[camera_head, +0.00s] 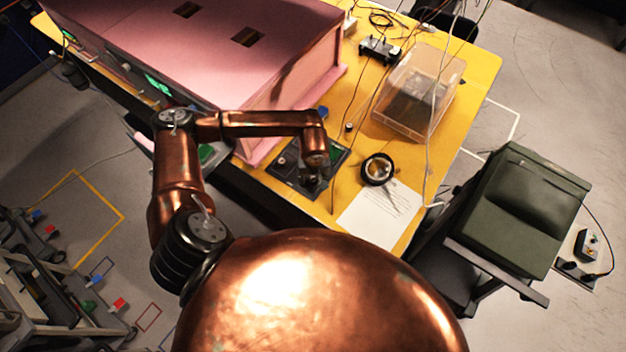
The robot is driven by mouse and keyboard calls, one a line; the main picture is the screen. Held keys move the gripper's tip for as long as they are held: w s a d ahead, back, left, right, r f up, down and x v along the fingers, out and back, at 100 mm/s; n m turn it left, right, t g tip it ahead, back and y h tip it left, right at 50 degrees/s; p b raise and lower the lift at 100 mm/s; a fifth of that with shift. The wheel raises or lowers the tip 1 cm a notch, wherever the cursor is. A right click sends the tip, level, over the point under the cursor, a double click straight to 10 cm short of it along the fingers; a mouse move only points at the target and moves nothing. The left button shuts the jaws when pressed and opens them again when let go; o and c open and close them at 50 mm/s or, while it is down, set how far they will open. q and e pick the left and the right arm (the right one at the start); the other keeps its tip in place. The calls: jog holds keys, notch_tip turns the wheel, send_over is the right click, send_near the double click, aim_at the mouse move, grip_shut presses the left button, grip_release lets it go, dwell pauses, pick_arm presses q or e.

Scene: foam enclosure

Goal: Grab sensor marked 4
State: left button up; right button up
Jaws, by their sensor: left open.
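My left arm comes in from the left, and its gripper (314,178) is open, pointing down over a dark tray (285,172) at the near edge of the yellow table. The gripper and wrist cover part of that tray. A green patch (337,153) shows on the tray beside the gripper. No sensor with a readable 4 can be made out; small things in the tray are too dark and small to tell. I cannot tell whether the fingers touch anything. My right gripper is not in view.
A large pink foam enclosure (300,75) fills the left of the yellow table (478,68). A clear plastic bin (415,90), a round dark dish (378,169) and a white paper sheet (380,217) lie to the right.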

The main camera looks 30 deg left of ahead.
pick_arm(q)
grip_shut()
dwell(0.4)
jog(key=shift+r, duration=0.1)
